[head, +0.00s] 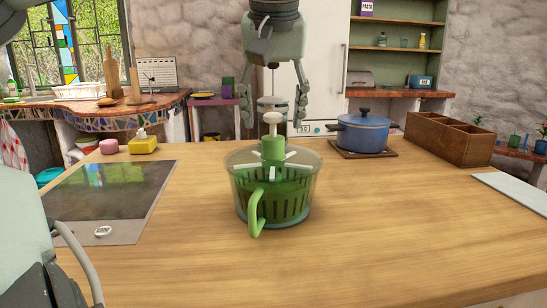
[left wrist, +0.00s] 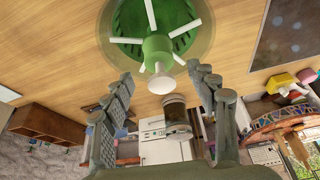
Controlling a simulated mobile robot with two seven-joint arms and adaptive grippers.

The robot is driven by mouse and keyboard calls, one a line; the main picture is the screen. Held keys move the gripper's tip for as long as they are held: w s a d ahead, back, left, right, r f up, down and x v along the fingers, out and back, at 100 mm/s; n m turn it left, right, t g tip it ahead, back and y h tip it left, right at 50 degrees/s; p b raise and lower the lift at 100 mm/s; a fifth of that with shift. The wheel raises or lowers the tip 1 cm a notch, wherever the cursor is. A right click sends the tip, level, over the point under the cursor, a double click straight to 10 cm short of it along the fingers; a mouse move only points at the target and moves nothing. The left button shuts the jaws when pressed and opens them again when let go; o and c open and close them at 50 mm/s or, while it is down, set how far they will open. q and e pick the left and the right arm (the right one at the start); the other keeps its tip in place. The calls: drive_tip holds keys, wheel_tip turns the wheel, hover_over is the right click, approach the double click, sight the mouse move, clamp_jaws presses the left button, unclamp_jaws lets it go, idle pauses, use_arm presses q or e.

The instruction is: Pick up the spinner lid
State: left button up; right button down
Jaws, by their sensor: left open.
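The spinner lid (head: 273,150) has a green hub, white spokes and a white knob on top, and sits on a clear bowl (head: 240,185) with a green basket inside and a green handle at the front. My left gripper (head: 273,118) hangs down from above, its open fingers on either side of the white knob with gaps. In the left wrist view the lid (left wrist: 157,46) is at the top, and its knob stands between and just ahead of the open left gripper (left wrist: 160,72). Nothing is held. My right gripper is not in view.
A blue pot (head: 365,135) stands on a board behind and to the right. A wooden box (head: 450,138) is farther right. A dark cooktop (head: 105,190) lies at the left, with a yellow container (head: 143,145) behind it. The counter right of the bowl is clear.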

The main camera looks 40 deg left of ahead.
sight(273, 136)
use_arm(q)
drive_tip(key=x, duration=0.4)
drive_tip(key=shift+s+d+f, duration=0.1)
drive_tip(key=shift+s+d, duration=0.05)
drive_tip(key=shift+s, duration=0.05)
drive_tip(key=shift+w+f, duration=0.2)
drive_tip(key=shift+f, duration=0.3)
clamp_jaws()
